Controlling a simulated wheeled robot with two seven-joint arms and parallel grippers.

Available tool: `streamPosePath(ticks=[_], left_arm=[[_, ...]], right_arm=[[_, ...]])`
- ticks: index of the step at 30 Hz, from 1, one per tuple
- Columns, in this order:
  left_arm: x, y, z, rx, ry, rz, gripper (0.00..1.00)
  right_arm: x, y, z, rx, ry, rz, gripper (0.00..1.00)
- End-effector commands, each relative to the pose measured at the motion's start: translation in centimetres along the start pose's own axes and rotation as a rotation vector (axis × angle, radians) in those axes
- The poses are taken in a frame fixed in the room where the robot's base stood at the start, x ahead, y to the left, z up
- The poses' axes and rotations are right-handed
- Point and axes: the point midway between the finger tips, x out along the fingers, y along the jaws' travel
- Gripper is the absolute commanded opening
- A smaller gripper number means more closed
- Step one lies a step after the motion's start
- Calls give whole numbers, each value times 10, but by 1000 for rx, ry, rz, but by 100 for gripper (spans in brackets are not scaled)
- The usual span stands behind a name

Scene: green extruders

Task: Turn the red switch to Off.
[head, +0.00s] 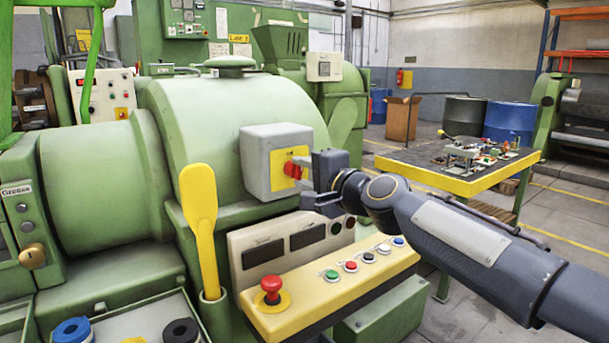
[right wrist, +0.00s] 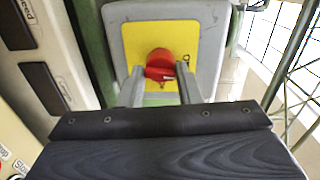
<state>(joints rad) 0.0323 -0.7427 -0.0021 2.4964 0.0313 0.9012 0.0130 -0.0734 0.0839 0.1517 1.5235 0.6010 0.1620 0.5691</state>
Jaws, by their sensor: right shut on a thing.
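The red switch (head: 292,170) sits on a yellow plate on the front of a grey box (head: 262,150), which is fixed to the green machine. In the right wrist view the red switch (right wrist: 160,63) is a round red knob on the yellow plate (right wrist: 187,38). My right gripper (head: 310,178) is at the switch, and its two fingers (right wrist: 160,82) reach to either side of the knob, shut on it. The lettering by the knob is mostly hidden, so I cannot read its setting. My left gripper is not in view.
Below the switch box is a yellow control panel (head: 325,290) with a red mushroom button (head: 271,289) and several small buttons. A yellow paddle (head: 201,220) stands in a holder to the left. A yellow-edged table (head: 450,182) with small parts stands behind my right arm.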

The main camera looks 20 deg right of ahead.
Motion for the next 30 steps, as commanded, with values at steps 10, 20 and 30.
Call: streamPosePath(ticks=[10, 20, 30], left_arm=[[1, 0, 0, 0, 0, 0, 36], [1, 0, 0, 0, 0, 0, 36], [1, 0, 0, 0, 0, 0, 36]], right_arm=[[-1, -2, 0, -141, 10, -3, 8], [-1, -3, 0, -167, 11, -3, 8], [-1, -3, 0, -166, 11, -3, 45]])
